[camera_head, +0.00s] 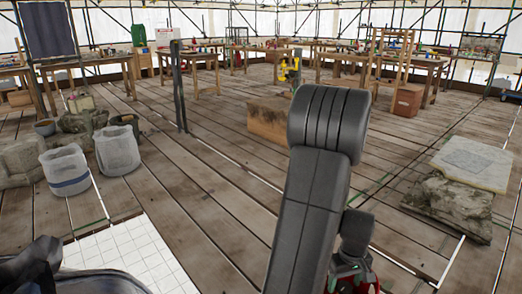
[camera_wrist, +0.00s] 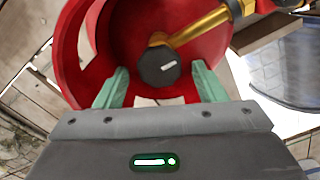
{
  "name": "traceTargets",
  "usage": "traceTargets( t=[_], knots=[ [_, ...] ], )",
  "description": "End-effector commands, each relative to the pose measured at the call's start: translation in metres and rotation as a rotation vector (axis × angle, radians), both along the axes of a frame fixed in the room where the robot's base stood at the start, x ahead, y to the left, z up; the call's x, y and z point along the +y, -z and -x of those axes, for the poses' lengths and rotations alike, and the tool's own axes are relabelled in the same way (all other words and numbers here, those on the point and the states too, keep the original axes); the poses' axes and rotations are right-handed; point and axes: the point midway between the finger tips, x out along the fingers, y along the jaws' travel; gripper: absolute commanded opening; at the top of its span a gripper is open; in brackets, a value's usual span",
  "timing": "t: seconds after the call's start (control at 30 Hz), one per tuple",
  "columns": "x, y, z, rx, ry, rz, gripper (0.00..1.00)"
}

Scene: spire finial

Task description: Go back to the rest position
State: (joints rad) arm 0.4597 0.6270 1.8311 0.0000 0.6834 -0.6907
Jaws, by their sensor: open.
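My gripper (camera_wrist: 160,76) is open in the wrist view, its two green fingers spread apart. Behind and between them is a red, round, hollow-looking object (camera_wrist: 98,45) with a gold rod (camera_wrist: 203,24) and a dark round cap (camera_wrist: 158,66) in its middle. I cannot tell whether the fingers touch it; nothing is clamped between them. In the head view my arm rises from the bottom centre and bends over. My gripper end (camera_head: 352,268) is partly hidden behind it at the bottom, with bits of red below.
A wooden block (camera_head: 268,121) stands on the plank floor beyond my arm. Stone slabs (camera_head: 470,163) lie at right. Pale sacks or buckets (camera_head: 66,170) and stone pieces (camera_head: 20,160) stand at left. Workbenches (camera_head: 190,56) line the back.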

Motion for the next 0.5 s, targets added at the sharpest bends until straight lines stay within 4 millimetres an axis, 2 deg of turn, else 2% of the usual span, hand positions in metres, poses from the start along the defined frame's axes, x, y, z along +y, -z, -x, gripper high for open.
traceTargets(
  t=[0.23, 0.5],
  knots=[
    [0.0006, 0.0005, 0.0, 0.0, -0.148, 0.0, 0.64],
    [0.0009, -0.0002, 0.0003, 0.0, -0.201, 0.0, 0.64]
  ],
)
